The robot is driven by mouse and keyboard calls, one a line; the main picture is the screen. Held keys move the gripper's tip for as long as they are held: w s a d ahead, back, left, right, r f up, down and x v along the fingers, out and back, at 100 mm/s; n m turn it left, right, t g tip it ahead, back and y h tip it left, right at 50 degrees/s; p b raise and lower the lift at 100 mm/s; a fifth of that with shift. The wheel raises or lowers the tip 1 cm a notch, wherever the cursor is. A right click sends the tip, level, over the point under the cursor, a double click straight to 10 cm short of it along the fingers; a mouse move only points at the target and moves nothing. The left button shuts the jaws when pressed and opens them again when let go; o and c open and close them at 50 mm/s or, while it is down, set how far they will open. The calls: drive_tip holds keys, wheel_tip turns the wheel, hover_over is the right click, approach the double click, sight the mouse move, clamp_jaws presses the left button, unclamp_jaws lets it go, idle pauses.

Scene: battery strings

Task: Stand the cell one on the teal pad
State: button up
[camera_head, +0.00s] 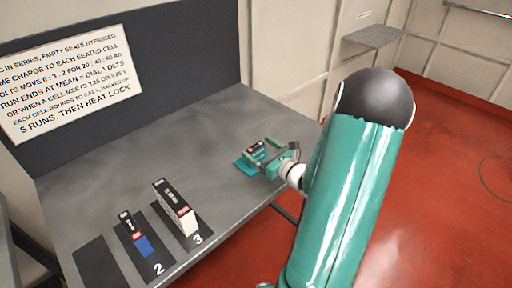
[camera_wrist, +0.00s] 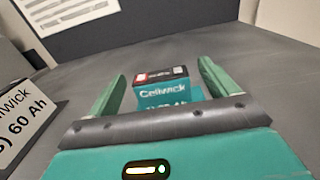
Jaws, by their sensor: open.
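A teal cell with a black top and a red label (camera_wrist: 163,92) stands upright between my gripper's fingers in the wrist view. It reads Cellwick; I take it to be cell one. In the head view it is small and partly hidden by my gripper. The teal pad (camera_head: 241,164) shows beneath it on the bench, its edge visible to the left of the cell. My gripper (camera_wrist: 162,68) is open, one green finger on each side of the cell with visible gaps. In the head view my gripper (camera_head: 261,150) is low over the pad.
A white cell (camera_head: 174,206) stands on the dark seat marked 3. A blue cell with a black top (camera_head: 134,234) stands on seat 2. The dark seat (camera_head: 96,264) at left is empty. A sign (camera_head: 70,82) hangs on the back panel. The bench (camera_head: 190,130) behind is clear.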

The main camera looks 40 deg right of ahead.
drive_tip(key=s, duration=0.9)
drive_tip(key=shift+s+d, duration=0.1)
drive_tip(key=shift+s, duration=0.25)
drive_tip(key=w+a+n+y, duration=0.1)
drive_tip(key=a+r+n+y, duration=0.1)
drive_tip(key=a, duration=0.1)
drive_tip(key=w+a+r+n+g+y, duration=0.1)
drive_tip(key=a, duration=0.1)
drive_tip(key=shift+w+a+n+y, duration=0.1)
drive_tip(key=shift+w+n+y, duration=0.2)
drive_tip(key=shift+n, duration=0.1)
drive_tip(key=s+a+r+n+g+y, duration=0.1)
drive_tip(key=a+r+n+g+y, duration=0.15)
drive_tip(key=a+n+g, duration=0.65)
drive_tip(key=a+r+n+g+y, duration=0.25)
drive_tip(key=a+n, duration=0.45)
drive_tip(key=a, duration=0.5)
drive_tip(key=s+a+r+n+h, duration=0.5)
drive_tip(key=r+n+h, duration=0.3)
drive_tip(key=n, duration=0.7)
drive_tip(key=shift+s+n+h, duration=0.4)
drive_tip(key=shift+s+h, duration=0.2)
drive_tip(key=shift+s, duration=0.05)
drive_tip(key=shift+a+r, duration=0.1)
